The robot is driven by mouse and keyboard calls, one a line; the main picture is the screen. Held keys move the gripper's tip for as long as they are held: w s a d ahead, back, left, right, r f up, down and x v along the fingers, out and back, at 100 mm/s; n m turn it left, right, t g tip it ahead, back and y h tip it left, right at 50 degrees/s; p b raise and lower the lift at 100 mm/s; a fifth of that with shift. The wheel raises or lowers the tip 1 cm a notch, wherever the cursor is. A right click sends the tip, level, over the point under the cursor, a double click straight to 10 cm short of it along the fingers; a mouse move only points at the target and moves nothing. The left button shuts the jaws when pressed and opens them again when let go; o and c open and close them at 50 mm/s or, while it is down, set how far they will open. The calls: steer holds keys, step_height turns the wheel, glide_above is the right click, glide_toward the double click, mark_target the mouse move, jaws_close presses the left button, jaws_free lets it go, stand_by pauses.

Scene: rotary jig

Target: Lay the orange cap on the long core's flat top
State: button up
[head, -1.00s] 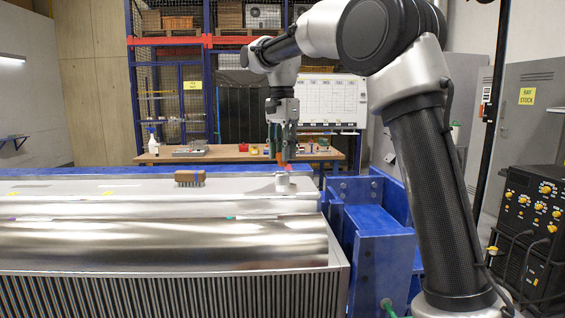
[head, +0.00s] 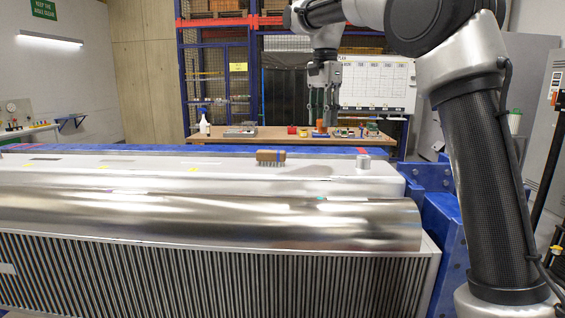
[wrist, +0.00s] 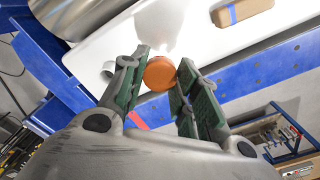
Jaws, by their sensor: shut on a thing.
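My gripper (head: 321,112) is shut on the orange cap (head: 320,127), which hangs below the fingertips, clear of any surface. The wrist view also shows my gripper (wrist: 160,72), with the round orange cap (wrist: 159,73) between its green-padded fingers. The long core (head: 200,172) has a pale flat top and a ribbed front, with a shiny rounded metal band between. In the head view the cap is seen above the core's far edge, between the brush and a small metal cylinder. The pale top shows beyond the fingers in the wrist view (wrist: 185,35).
A wooden brush (head: 271,157) lies on the flat top, left of the small metal cylinder (head: 363,162) near the right end. Blue jig framing (head: 430,180) borders the core. A workbench (head: 255,138) with several items stands behind. The top's left stretch is mostly clear.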

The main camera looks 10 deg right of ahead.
steer(key=f, duration=0.5)
steer(key=shift+a+f, duration=0.2)
steer(key=shift+f, duration=2.05)
steer(key=shift+f, duration=0.1)
steer(key=o, duration=0.7)
step_height(320, 180, up, 12)
steer(key=shift+w+r, duration=0.1)
steer(key=shift+r, duration=0.05)
